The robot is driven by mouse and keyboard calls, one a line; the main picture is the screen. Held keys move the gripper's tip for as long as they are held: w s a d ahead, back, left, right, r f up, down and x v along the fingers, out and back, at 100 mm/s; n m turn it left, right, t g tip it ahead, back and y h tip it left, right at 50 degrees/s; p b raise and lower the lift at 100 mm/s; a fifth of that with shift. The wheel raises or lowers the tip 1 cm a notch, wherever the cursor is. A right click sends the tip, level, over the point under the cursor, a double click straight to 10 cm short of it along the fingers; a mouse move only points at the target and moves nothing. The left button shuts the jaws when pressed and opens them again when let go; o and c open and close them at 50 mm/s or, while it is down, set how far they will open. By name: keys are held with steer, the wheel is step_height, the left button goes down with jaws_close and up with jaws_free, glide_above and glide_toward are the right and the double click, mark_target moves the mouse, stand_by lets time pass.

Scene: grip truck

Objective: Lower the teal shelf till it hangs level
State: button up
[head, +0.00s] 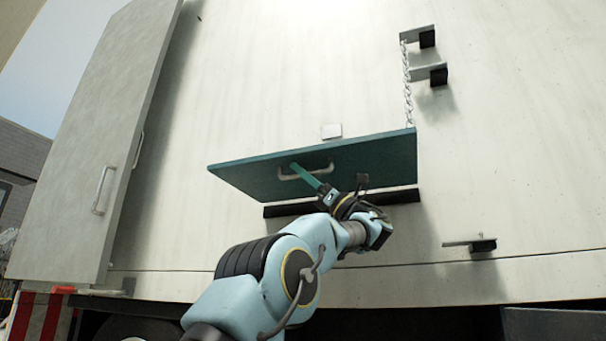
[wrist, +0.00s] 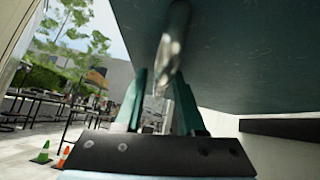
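The teal shelf (head: 375,157) juts from the pale truck side, hinged along its lower edge, with its underside facing me. Its outer edge stands away from the wall. I cannot tell whether it is exactly level. A chain (head: 407,90) runs fairly straight from an upper bracket to the shelf's right corner. A metal handle (head: 325,171) is on the underside. My gripper (head: 297,169) reaches up to the handle from below. In the wrist view, the handle (wrist: 168,55) lies between my teal fingers (wrist: 160,85), which appear closed on it. The shelf underside (wrist: 240,50) fills the upper right.
A tall panel with a handle (head: 103,190) stands out at the left. Two brackets (head: 427,72) hold places above right, and a small latch (head: 470,243) sits lower right. A dark strip (head: 400,196) runs below the shelf. Cones (wrist: 63,156) and tables stand far off.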

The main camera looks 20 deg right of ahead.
steer(key=p+v, duration=0.1)
steer(key=v, duration=1)
stand_by(0.3)
